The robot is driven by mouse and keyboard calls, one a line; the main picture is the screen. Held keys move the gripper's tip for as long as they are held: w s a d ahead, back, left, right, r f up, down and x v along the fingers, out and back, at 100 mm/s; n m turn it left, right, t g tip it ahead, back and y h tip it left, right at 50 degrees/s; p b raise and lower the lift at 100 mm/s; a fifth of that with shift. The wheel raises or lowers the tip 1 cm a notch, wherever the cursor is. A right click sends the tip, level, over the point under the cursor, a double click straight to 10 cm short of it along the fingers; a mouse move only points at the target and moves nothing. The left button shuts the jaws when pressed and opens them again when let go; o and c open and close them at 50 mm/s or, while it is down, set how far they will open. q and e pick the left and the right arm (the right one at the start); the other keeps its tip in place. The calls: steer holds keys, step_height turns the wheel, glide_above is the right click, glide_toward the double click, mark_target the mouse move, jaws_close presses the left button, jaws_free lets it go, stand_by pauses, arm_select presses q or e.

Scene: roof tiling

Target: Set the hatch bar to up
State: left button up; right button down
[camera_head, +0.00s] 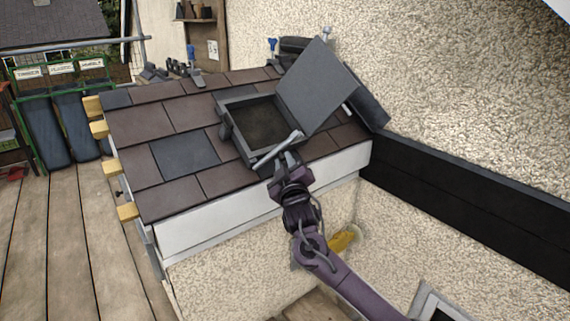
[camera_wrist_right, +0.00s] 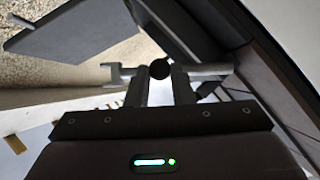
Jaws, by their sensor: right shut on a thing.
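The roof hatch is a dark box frame (camera_head: 228,115) set in the tiled roof. Its grey lid (camera_head: 318,84) stands raised and tilted back toward the wall. The hatch bar (camera_head: 277,149) is a light grey rod at the frame's front edge, slanting up to the right. In the right wrist view the bar (camera_wrist_right: 208,69) runs across between the fingers, with a dark round knob beside them. My right gripper (camera_head: 287,160) is shut on the bar; its fingers also show in the wrist view (camera_wrist_right: 160,88). The lid (camera_wrist_right: 75,35) appears at upper left there. My left gripper is not in view.
A rough plaster wall (camera_head: 430,70) rises behind, with a black beam (camera_head: 470,190) at right. Tools lie along the roof's top edge. Wooden decking (camera_head: 60,240) is clear at left.

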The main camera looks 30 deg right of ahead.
steer(key=c, duration=1.3)
jaws_free()
steer(key=shift+o, duration=0.2)
steer(key=shift+s+a, duration=0.1)
steer(key=shift+s+a, duration=0.1)
steer(key=shift+s, duration=0.2)
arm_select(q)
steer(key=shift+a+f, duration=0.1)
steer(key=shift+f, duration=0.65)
arm_select(e)
steer(key=v, duration=0.7)
